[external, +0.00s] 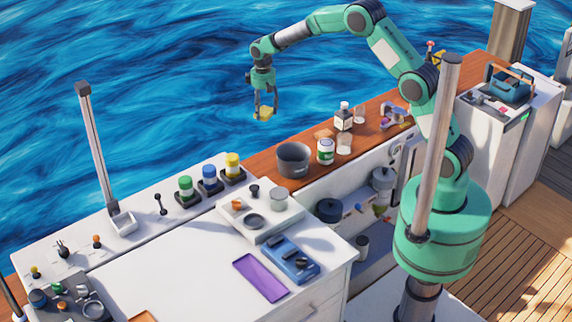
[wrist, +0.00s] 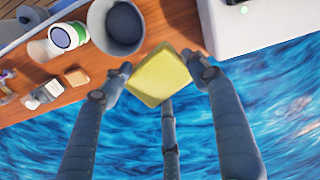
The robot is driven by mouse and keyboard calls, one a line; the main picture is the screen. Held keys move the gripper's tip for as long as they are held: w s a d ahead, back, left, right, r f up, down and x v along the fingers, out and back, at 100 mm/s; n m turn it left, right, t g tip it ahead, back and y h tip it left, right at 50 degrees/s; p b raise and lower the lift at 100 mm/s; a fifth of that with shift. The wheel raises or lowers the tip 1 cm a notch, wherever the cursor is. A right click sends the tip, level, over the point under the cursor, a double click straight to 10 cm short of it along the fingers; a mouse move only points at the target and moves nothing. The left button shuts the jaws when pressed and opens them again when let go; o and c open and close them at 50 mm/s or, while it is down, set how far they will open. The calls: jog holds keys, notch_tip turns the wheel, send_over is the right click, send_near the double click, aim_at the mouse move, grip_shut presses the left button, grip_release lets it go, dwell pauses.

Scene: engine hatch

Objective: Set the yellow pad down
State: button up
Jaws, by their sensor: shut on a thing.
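The yellow pad (external: 264,113) is a small square block held in the air by my gripper (external: 265,106). In the wrist view the yellow pad (wrist: 160,76) sits between the dark fingers of my gripper (wrist: 160,85), its face toward the camera and turned at an angle. The gripper is shut on it. In the external view the pad hangs well above the wooden counter (external: 268,163), with water behind it. In the wrist view the counter's edge and the water lie beneath the pad.
A grey pot (external: 293,160), a white jar with a green label (external: 325,151) and a bottle (external: 343,117) stand on the counter.

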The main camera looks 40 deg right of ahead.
jog(key=s+a+n+p, duration=0.1)
jog(key=s+a, duration=0.3)
jog(key=a, duration=0.5)
jog(key=s+a+n+p, duration=0.2)
jog(key=s+a, duration=0.3)
jog(key=a, duration=0.4)
jog(key=s+a+n+p, duration=0.1)
jog(key=s+a, duration=0.3)
jog(key=a, duration=0.5)
jog(key=s+a+n+p, duration=0.4)
jog(key=s+a+n, duration=0.1)
jog(key=s+a, duration=1.6)
jog(key=shift+s, duration=1)
notch_tip(320, 180, down, 11)
jog(key=shift+w+a+r, duration=0.1)
jog(key=shift+c, duration=0.2)
jog(key=shift+w+a+f+p, duration=0.25)
jog(key=shift+w+a+p, duration=0.1)
jog(key=shift+w+a, duration=1.5)
jog(key=shift+w+a+f+p, duration=0.35)
jog(key=shift+w+a, duration=0.9)
jog(key=shift+a, duration=1.25)
jog(key=shift+w+a+f+p, duration=0.2)
jog(key=shift+w+a+p, duration=0.15)
jog(key=shift+w+a, duration=1.5)
jog(key=shift+s+a, duration=0.3)
